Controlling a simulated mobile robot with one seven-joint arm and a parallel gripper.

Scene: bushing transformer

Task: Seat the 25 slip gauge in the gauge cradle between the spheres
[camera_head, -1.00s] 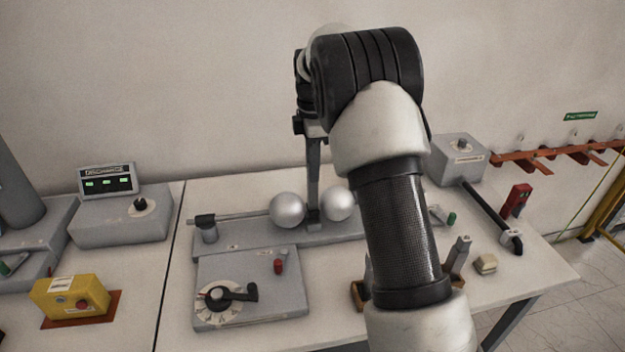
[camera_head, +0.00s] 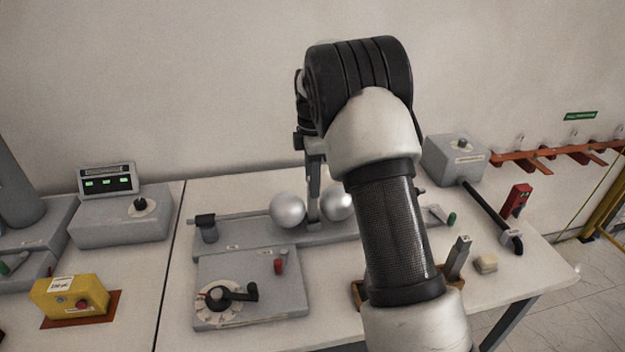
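Two silver spheres, the left one (camera_head: 288,210) and the right one (camera_head: 337,204), sit on the grey sphere-gap stand (camera_head: 240,243). My gripper (camera_head: 313,212) points down into the gap between them, its lower end at sphere height. The fingers are seen edge-on, so whether they are open or shut does not show. The cradle and any gauge in the gap cannot be made out. A grey upright block (camera_head: 458,256), perhaps a slip gauge, stands in a wooden tray (camera_head: 357,294), which my forearm partly hides.
A dial panel (camera_head: 222,298) with a black handle and a red knob lies in front of the spheres. A grey box (camera_head: 455,158) with a black rod stands at right. A small beige block (camera_head: 486,263) lies beside the tray. A yellow box (camera_head: 70,297) is far left.

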